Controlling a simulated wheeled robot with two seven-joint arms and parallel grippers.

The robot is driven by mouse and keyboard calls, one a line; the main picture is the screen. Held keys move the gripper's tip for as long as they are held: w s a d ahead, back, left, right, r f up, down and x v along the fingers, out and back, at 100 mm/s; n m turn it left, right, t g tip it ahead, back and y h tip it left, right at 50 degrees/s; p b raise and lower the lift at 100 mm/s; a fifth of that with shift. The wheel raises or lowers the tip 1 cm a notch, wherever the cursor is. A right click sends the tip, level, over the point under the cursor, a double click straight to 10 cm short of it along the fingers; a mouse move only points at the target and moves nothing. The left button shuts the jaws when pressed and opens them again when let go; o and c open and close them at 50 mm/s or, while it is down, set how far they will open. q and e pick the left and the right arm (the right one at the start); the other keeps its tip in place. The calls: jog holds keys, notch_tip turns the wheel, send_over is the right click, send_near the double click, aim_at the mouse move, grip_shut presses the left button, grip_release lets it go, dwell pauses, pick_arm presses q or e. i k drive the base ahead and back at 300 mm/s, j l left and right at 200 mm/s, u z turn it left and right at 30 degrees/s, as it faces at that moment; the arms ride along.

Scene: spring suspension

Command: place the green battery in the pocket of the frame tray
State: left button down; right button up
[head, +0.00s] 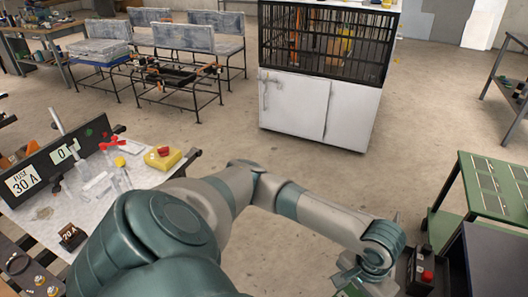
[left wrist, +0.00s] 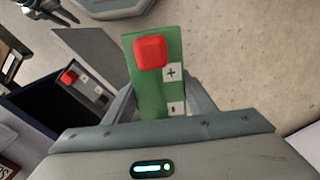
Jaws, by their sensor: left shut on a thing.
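The green battery (left wrist: 144,95) is a flat green block with a red cap at one end and plus and minus labels. It lies between the fingers of my left gripper (left wrist: 158,105), which is shut on it. In the head view my left gripper (head: 352,276) is at the bottom right of centre, and only a small part of the green battery (head: 351,292) shows. A dark unit with a red cap and plus and minus labels (left wrist: 87,90) shows left of the battery in the left wrist view. I cannot clearly make out the frame tray's pocket. My right gripper is not in view.
A dark cabinet (head: 497,262) stands at the lower right, near a green-topped table (head: 492,187). A white workbench (head: 125,180) with small parts is at the left. A white cabinet with a black cage (head: 325,75) stands at the back. Open floor lies between.

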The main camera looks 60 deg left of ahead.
aim_at(102, 186)
jog(key=j+u, duration=0.15)
jog(key=u, duration=0.25)
jog(key=j+u, duration=0.15)
jog(key=u, duration=0.25)
jog(key=j+u, duration=0.15)
jog(key=u, duration=0.25)
jog(key=i+j+u, duration=0.1)
jog(key=i+u, duration=0.6)
jog(key=u, duration=0.2)
jog(key=i+u, duration=0.4)
jog(key=i+l+u, duration=0.25)
jog(key=u, duration=0.2)
jog(key=i+l+u, duration=0.25)
jog(key=u, duration=0.2)
jog(key=i+l+u, duration=0.2)
jog(key=l+u, duration=0.25)
jog(key=i+l+u, duration=0.1)
jog(key=l+u, duration=0.75)
jog(key=l, duration=0.2)
jog(key=i, duration=0.05)
